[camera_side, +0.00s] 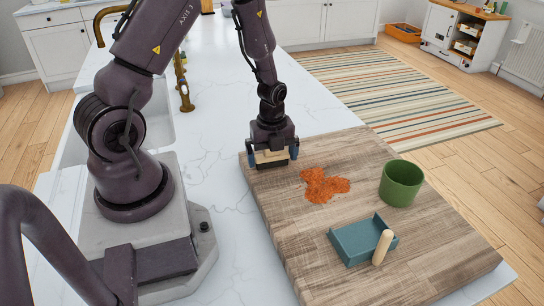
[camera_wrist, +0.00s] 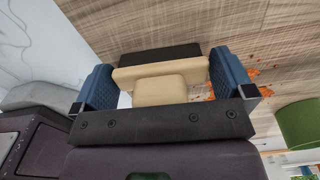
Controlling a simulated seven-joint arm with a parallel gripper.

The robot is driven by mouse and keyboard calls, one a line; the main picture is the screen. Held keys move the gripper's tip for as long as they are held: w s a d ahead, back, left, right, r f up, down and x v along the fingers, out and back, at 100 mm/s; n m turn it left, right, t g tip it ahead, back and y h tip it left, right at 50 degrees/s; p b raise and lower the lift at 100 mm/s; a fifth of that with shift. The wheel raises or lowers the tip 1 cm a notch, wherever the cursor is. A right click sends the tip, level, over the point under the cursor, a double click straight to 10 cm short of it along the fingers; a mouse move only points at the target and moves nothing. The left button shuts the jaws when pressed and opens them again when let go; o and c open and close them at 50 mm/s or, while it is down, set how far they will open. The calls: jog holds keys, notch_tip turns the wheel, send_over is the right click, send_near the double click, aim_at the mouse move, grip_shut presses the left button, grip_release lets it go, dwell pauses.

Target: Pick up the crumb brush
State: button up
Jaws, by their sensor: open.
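The crumb brush (camera_side: 269,158) has a pale wooden body and dark bristles. It is at the far left corner of the wooden board, under my gripper (camera_side: 272,153). In the wrist view the brush (camera_wrist: 160,76) lies between the two blue fingers of my gripper (camera_wrist: 163,82), with a block-like pale handle facing the palm. The fingers are open, one at each end of the brush. They are very close to its ends; I cannot tell whether they touch. The bristles' contact with the board is partly hidden.
Orange crumbs (camera_side: 324,185) lie on the wooden board (camera_side: 300,235) right of the brush. A green cup (camera_side: 401,183) stands farther right. A teal dustpan (camera_side: 357,241) with a pale handle (camera_side: 382,247) sits nearer the front. White counter (camera_side: 225,185) borders the board's left side.

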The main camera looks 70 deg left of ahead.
jog(key=shift+f, duration=0.2)
jog(key=c, duration=0.6)
notch_tip(320, 180, up, 10)
jog(key=shift+r, duration=0.1)
dwell(0.3)
